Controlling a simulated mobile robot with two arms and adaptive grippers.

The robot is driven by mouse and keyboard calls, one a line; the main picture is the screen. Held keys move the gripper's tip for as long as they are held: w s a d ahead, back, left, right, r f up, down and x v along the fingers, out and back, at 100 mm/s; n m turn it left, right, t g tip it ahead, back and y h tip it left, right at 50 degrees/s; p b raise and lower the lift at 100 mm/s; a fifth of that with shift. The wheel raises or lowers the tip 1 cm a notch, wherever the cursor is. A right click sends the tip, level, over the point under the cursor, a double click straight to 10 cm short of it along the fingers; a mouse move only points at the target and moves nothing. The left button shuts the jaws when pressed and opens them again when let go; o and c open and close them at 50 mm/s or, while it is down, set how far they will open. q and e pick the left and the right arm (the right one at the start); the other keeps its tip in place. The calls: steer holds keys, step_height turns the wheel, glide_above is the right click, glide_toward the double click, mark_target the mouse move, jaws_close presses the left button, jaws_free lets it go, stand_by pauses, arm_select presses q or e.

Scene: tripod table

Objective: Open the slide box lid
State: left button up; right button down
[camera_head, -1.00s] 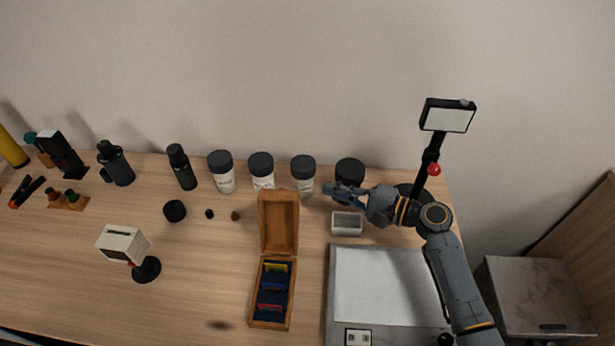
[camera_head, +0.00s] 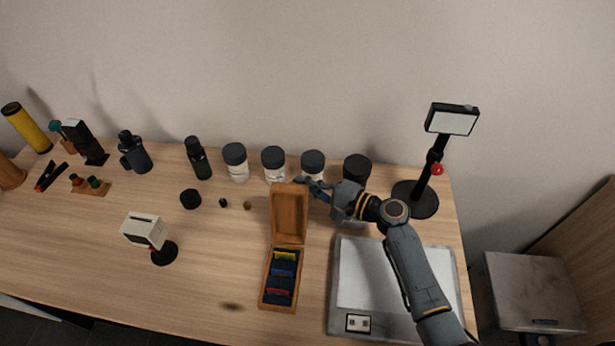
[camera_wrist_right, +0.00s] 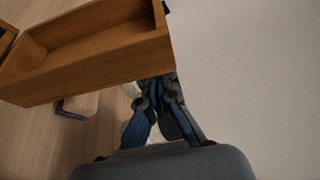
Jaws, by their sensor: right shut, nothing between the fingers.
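The wooden slide box (camera_head: 268,287) stands on the table in the head view, with coloured slides (camera_head: 283,275) in its dark inside. Its wooden lid (camera_head: 290,213) is open and stands up at the far end of the box. My right gripper (camera_head: 310,184) is shut and empty, at the lid's upper right corner. In the right wrist view the fingers (camera_wrist_right: 155,90) reach up to the lid's lower edge and are partly hidden behind the lid (camera_wrist_right: 110,60). I cannot tell whether they touch it. My left gripper is out of view.
A row of dark-capped jars (camera_head: 273,165) stands behind the lid. A flat grey-white device (camera_head: 375,280) lies right of the box, and a stand with a screen (camera_head: 452,120) is at the back right. A white device on a round stand (camera_head: 143,231) is at the left.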

mark_target(303, 187)
steer(key=shift+s+b, duration=0.25)
steer(key=shift+b, duration=0.2)
steer(key=shift+s+a+r+n+b, duration=0.15)
steer(key=shift+s+r+n+b, duration=0.2)
steer(key=shift+s+n+b, duration=0.5)
steer(key=shift+s+a+r+n+t+y+b, duration=0.1)
steer(key=shift+s+r+n+t+y+b, duration=0.15)
steer(key=shift+r+t+b, duration=0.35)
steer(key=shift+r, duration=0.1)
steer(key=shift+w, duration=0.15)
